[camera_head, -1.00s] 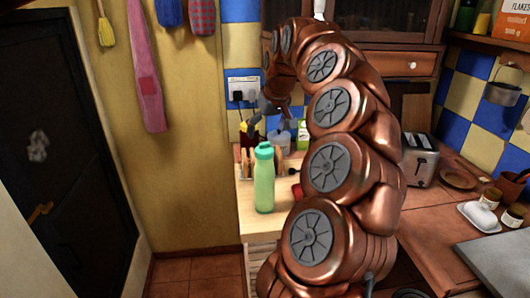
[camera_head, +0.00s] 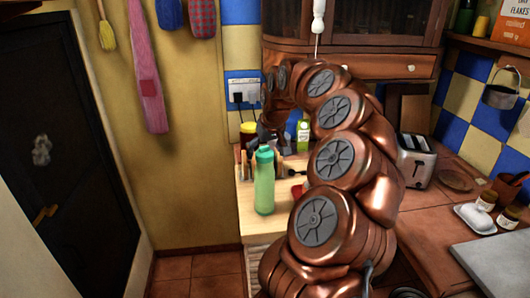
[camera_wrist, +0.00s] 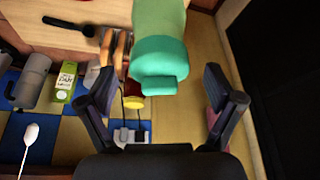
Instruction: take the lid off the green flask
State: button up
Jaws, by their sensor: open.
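The green flask (camera_head: 264,192) stands upright near the left end of the wooden counter. Its teal lid (camera_head: 264,156) is on top. In the wrist view the lid (camera_wrist: 160,62) points toward me, with part of the green body (camera_wrist: 158,20) behind it. My gripper (camera_wrist: 161,98) is open and empty, one finger to each side of the lid's line, with visible gaps. In the head view my gripper is dark and small behind the flask, partly hidden by my arm.
A rack of wooden-looking pieces (camera_wrist: 116,50) stands close beside the flask. A green-and-white carton (camera_wrist: 65,82) and a grey jug (camera_wrist: 32,78) are farther left in the wrist view. Wall sockets (camera_wrist: 131,133) with plugs are on the tiles behind. A toaster (camera_head: 417,160) stands farther right.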

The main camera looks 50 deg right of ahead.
jog(key=shift+f, duration=0.15)
jog(key=c, duration=1.1)
